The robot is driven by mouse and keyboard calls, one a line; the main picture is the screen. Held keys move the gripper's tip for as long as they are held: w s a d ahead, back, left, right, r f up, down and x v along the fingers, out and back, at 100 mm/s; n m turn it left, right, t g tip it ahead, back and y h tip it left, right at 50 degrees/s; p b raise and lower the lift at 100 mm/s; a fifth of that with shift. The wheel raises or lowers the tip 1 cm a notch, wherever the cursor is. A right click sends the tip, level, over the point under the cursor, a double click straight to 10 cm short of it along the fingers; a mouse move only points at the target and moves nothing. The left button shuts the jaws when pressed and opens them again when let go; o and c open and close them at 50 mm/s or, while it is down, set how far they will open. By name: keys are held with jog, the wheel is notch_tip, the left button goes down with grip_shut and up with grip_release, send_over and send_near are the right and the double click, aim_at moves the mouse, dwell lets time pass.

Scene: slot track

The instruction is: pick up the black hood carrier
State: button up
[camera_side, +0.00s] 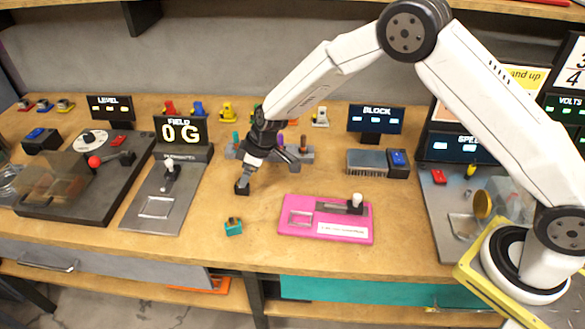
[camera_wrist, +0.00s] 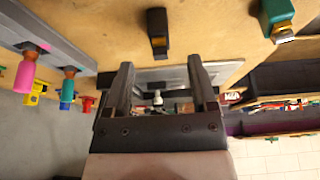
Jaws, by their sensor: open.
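The black hood carrier (camera_wrist: 157,32) is a small dark block with a lighter orange-brown part at its lower end. In the wrist view it lies on the wooden bench, beyond my fingertips and roughly centred between them. My gripper (camera_wrist: 160,66) is open and empty, with its two dark fingers spread apart. In the side view my gripper (camera_side: 245,180) points down low over the bench, left of the pink track plate. A dark block there is merged with the fingertips, so contact cannot be told.
A teal carrier (camera_side: 233,228) sits nearby, towards the bench's front edge. The pink track plate (camera_side: 295,235) is to the right, a grey slot plate (camera_side: 140,218) to the left. A rack with coloured handles (camera_side: 306,154) stands behind my gripper. Bare wood surrounds the teal carrier.

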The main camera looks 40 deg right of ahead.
jog(key=shift+a+f, duration=0.1)
jog(key=shift+f, duration=0.2)
jog(key=shift+x, duration=2.5)
grip_shut()
